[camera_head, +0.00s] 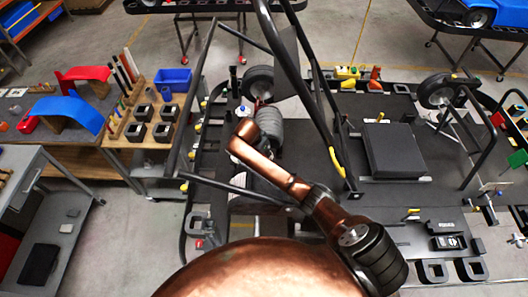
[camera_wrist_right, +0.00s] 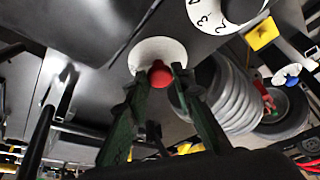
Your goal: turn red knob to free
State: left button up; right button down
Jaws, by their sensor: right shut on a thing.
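The red knob (camera_wrist_right: 157,76) shows in the right wrist view, in front of a white round dial plate (camera_wrist_right: 150,54) on a grey panel (camera_wrist_right: 100,55). My right gripper (camera_wrist_right: 159,78) has its two dark green fingers closed on either side of the knob, touching it. No marks can be read on the knob's plate, so I cannot tell which setting it points to. In the head view my copper right arm reaches into the kart stand from the lower right; its fingers and the knob are not discernible there. My left gripper is in neither view.
A numbered white dial (camera_wrist_right: 240,8) sits close by, right of the knob. A ribbed grey cylinder (camera_head: 269,125) and dark frame bars surround my arm. A wooden workbench (camera_head: 150,150) with a blue bin (camera_head: 173,80) stands left.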

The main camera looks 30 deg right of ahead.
jog(key=c, duration=1.7)
grip_release()
jog(key=shift+o, duration=0.2)
jog(key=v, duration=1.2)
